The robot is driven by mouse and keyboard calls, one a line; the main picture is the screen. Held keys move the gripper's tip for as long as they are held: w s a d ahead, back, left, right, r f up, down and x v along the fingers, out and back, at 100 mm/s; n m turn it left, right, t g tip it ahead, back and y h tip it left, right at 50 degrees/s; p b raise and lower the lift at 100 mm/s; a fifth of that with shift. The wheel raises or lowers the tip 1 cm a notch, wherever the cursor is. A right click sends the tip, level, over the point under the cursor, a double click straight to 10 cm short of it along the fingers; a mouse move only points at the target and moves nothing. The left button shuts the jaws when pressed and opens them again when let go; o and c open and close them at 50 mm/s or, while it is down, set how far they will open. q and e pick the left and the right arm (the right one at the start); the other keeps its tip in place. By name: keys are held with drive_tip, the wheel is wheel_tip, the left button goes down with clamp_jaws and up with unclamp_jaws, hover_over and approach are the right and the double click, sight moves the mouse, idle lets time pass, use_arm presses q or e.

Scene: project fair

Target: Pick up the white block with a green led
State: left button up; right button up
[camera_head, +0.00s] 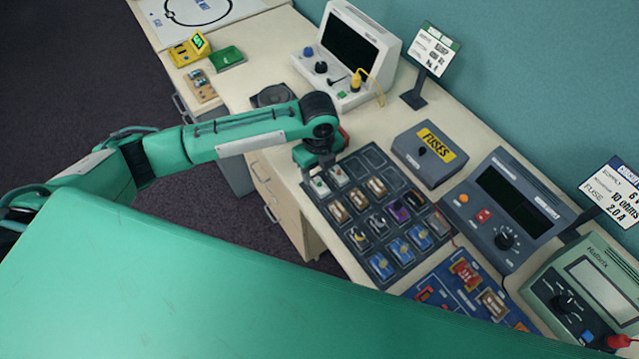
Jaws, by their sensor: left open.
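Two small white blocks sit side by side at the left end of the dark component tray (374,154). One white block (320,186) lies at the tray's left edge; the other white block (339,174) lies just right of it. My left gripper (319,164) is open and points down just above and behind these two blocks. The arm's wrist hides part of that corner, and I see nothing held. My right gripper is not in view.
The tray also holds tan, purple and blue blocks. A FUSES box (430,154), a dark meter (506,208) and a white instrument (346,55) stand behind it. A blue circuit board (450,298) lies at right. A yellow device (188,50) sits at far left.

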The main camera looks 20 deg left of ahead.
sight(319, 182)
use_arm(q)
drive_tip(key=f+p, duration=0.1)
drive_tip(key=f, duration=0.1)
drive_tip(key=f+p, duration=0.1)
drive_tip(key=f, duration=0.2)
drive_tip(key=shift+s+d+f+p, duration=0.1)
drive_tip(key=shift+s+d+p, duration=0.1)
drive_tip(key=shift+p, duration=0.1)
drive_tip(key=shift+f, duration=0.35)
drive_tip(key=c, duration=1.1)
